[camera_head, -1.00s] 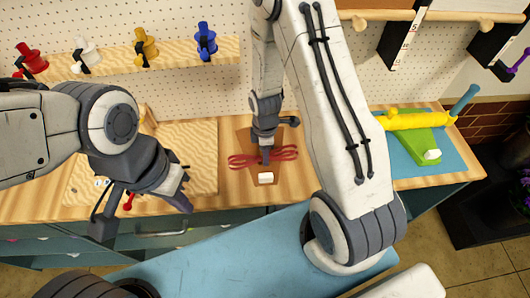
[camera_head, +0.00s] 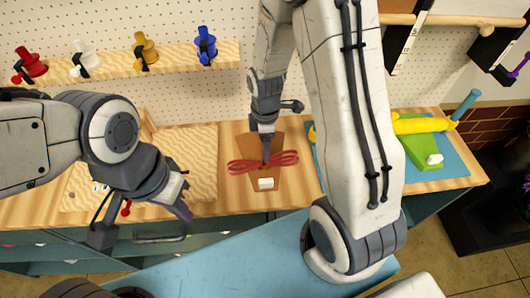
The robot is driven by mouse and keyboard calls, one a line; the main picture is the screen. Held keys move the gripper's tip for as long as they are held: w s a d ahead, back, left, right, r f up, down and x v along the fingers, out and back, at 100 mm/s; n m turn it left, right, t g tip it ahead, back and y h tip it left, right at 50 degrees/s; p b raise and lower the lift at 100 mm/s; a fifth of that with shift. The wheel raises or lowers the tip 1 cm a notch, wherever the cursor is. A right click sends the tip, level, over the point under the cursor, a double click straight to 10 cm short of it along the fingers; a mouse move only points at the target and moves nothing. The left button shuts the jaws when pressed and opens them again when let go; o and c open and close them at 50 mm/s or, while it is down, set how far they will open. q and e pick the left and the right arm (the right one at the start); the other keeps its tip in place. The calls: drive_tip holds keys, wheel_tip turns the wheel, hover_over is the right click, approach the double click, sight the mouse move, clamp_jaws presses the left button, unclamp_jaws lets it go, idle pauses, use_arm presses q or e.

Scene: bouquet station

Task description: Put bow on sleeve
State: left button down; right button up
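A red bow (camera_head: 283,158) with wide loops lies across or just above a brown sleeve (camera_head: 275,139) on the wooden counter. I cannot tell whether it touches the sleeve. A small white block (camera_head: 266,184) shows at the sleeve's near end. My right gripper (camera_head: 266,157) points down at the bow's middle, with its fingertips at the knot. Its fingers look narrow and overlap the bow, so I cannot tell whether they grip it. My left gripper (camera_head: 145,220) is open and empty, in front of the counter's left part.
A wooden board (camera_head: 195,160) lies on the counter's left. A blue mat (camera_head: 452,166) with a green tool (camera_head: 422,150) and a yellow roll (camera_head: 425,125) is on the right. Colored spools, including a blue one (camera_head: 206,45), stand on the back shelf (camera_head: 175,66).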

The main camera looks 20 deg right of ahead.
drive_tip(key=shift+a+r, duration=0.1)
drive_tip(key=shift+r, duration=0.3)
drive_tip(key=s+a+r+m, duration=0.3)
drive_tip(key=s+a+r, duration=0.3)
drive_tip(key=s, duration=0.3)
drive_tip(key=s+a+r+m+y, duration=0.1)
drive_tip(key=s+a+r+m, duration=0.3)
drive_tip(key=s+a+r, duration=0.3)
drive_tip(key=s+r, duration=0.2)
drive_tip(key=s, duration=0.1)
drive_tip(key=shift+r+m, duration=0.15)
drive_tip(key=shift+m, duration=0.15)
drive_tip(key=shift+a, duration=0.1)
wheel_tip(320, 180, down, 4)
drive_tip(key=b, duration=0.3)
drive_tip(key=shift+r+b, duration=0.15)
drive_tip(key=shift+b, duration=0.25)
